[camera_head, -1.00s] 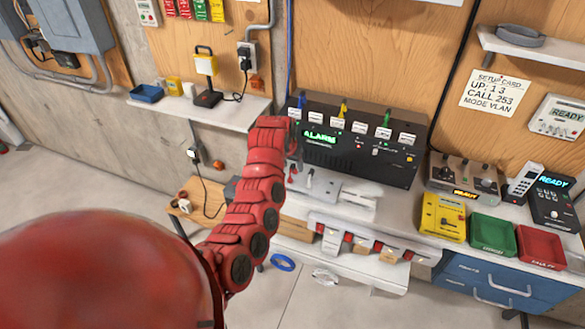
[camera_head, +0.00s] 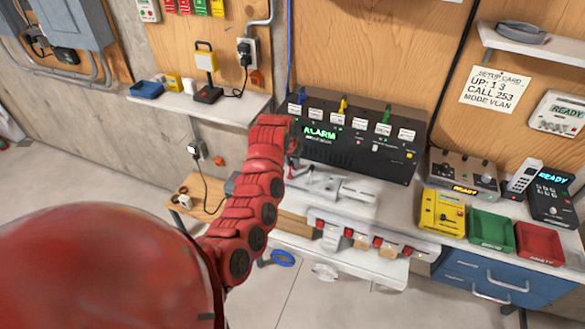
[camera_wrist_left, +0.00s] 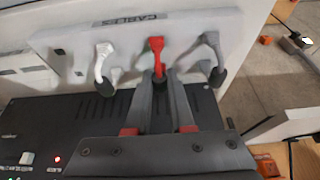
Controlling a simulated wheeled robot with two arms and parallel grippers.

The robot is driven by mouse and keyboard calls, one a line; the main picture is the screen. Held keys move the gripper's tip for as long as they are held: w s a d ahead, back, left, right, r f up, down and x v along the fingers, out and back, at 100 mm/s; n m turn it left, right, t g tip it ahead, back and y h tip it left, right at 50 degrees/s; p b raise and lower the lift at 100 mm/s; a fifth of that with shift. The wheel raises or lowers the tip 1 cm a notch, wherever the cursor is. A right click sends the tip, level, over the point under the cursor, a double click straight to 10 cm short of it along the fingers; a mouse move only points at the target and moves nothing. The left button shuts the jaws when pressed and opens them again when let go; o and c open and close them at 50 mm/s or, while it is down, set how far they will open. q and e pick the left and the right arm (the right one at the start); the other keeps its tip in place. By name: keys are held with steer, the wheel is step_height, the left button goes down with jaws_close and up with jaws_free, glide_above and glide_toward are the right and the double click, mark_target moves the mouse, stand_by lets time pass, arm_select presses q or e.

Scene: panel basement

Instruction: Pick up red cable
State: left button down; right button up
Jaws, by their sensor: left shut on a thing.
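The red cable (camera_wrist_left: 157,44) shows in the left wrist view, between a white cable (camera_wrist_left: 103,62) on the left and a grey one (camera_wrist_left: 212,55) on the right. All three sit at a pale rack strip (camera_wrist_left: 75,38) marked CABLES. My left gripper (camera_wrist_left: 159,79) is shut on the red cable, its two fingers on either side of the dark lower end. The cable's upper end still overlaps the strip; I cannot tell whether it touches it. In the head view the red left arm (camera_head: 250,215) reaches to the bench, and the grip is too small to make out. My right gripper is not in view.
A black panel (camera_head: 345,158) reading ALARM stands behind the rack. Yellow (camera_head: 442,212), green (camera_head: 491,232) and red (camera_head: 539,243) units stand to the right. A wall shelf (camera_head: 190,105) is at the left.

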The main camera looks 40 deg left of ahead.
arm_select(q)
steer(key=shift+r+b, duration=0.7)
steer(key=shift+b, duration=0.2)
step_height(320, 180, up, 2)
steer(key=shift+s+d+r+b, duration=0.1)
steer(key=shift+d+b, duration=0.05)
steer(key=shift+b, duration=0.6)
steer(key=s+d, duration=0.3)
steer(key=s, duration=0.4)
steer(key=s+d+r, duration=0.1)
steer(key=s+d, duration=0.2)
steer(key=s, duration=0.4)
steer(key=shift+s+d+r, duration=0.2)
